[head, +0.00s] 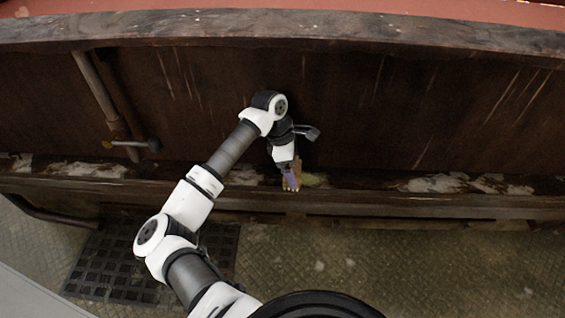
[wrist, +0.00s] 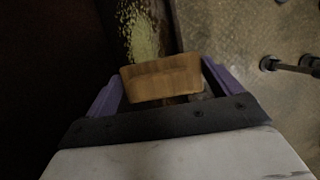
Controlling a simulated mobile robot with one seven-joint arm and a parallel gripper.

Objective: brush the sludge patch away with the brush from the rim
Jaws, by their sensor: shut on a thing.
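My gripper (head: 291,181) is low over the dark wooden ledge, near the middle of the head view. In the wrist view its purple fingers are shut on the brush (wrist: 162,78), a tan wooden block. The brush also shows small and brown at the gripper in the head view (head: 297,167). The sludge patch (wrist: 140,28) is a speckled yellow-green smear just beyond the brush in the wrist view. In the head view the patch (head: 314,180) lies on the ledge just right of the gripper. The bristles are hidden, so I cannot tell whether they touch the patch.
The ledge (head: 380,188) runs across under a dark wooden wall (head: 400,100). Pale worn patches (head: 465,184) mark it at both sides. A pipe with a valve handle (head: 130,143) stands at left. A dark grate (head: 110,260) lies on the patterned floor (head: 400,265), which is otherwise open.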

